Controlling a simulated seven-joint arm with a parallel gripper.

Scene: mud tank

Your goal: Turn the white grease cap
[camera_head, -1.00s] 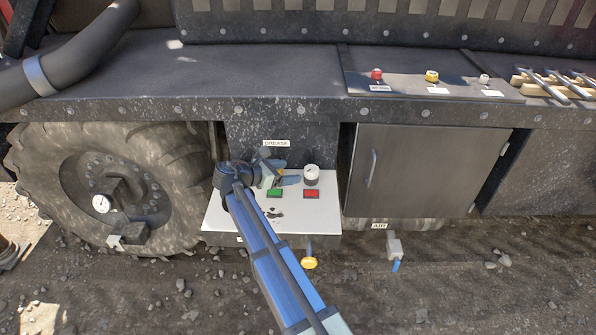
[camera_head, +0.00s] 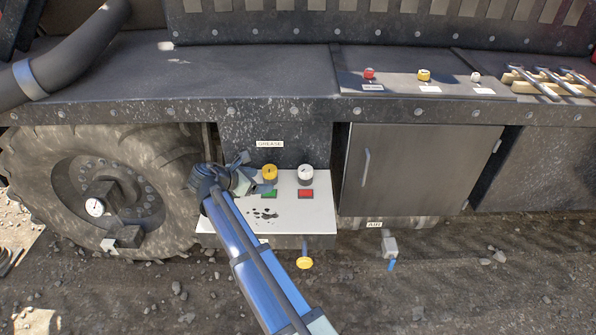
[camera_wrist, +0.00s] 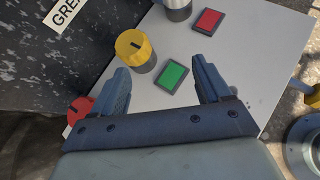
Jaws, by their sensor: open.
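The white grease cap (camera_head: 305,174) stands on the right part of a light grey panel under the GREASE label, behind a red square. In the wrist view only the lower part of a silvery cylinder (camera_wrist: 178,8) shows at the top edge, likely the same cap's body. A yellow cap (camera_head: 269,174) stands to its left, behind a green square; it also shows in the wrist view (camera_wrist: 134,48). My gripper (camera_head: 246,172) is open and empty, left of both caps. In the wrist view its fingers (camera_wrist: 163,82) are spread on either side of the green square.
The grey panel (camera_head: 318,221) has dark stains near its middle. A red cap (camera_wrist: 79,108) shows beside my left finger in the wrist view. A large wheel (camera_head: 70,160) is at left, a closed cabinet (camera_head: 405,175) at right. A dark ledge (camera_head: 250,100) overhangs above.

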